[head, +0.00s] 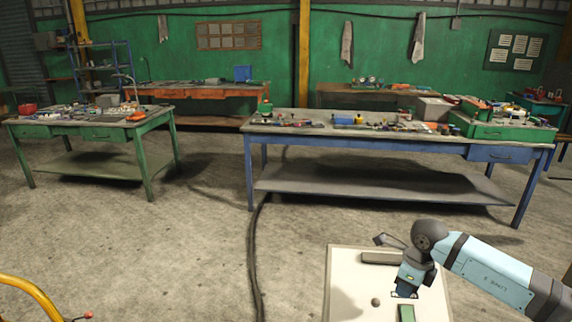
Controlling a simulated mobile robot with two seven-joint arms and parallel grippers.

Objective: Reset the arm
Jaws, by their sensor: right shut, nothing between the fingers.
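My right arm comes in from the lower right, light blue with dark joints. Its gripper (404,292) points down over a pale board or tabletop (345,285) at the bottom of the head view. The gripper's fingers are small in the picture; they are shut with nothing held. My left gripper is not in view.
On the pale surface are a dark bar (378,258), a small dark round thing (376,302) and a green block (406,313). A blue workbench (330,133) and a green one (100,165) stand beyond, loaded with tools. A yellow tube (32,290) shows at lower left. Concrete floor lies between.

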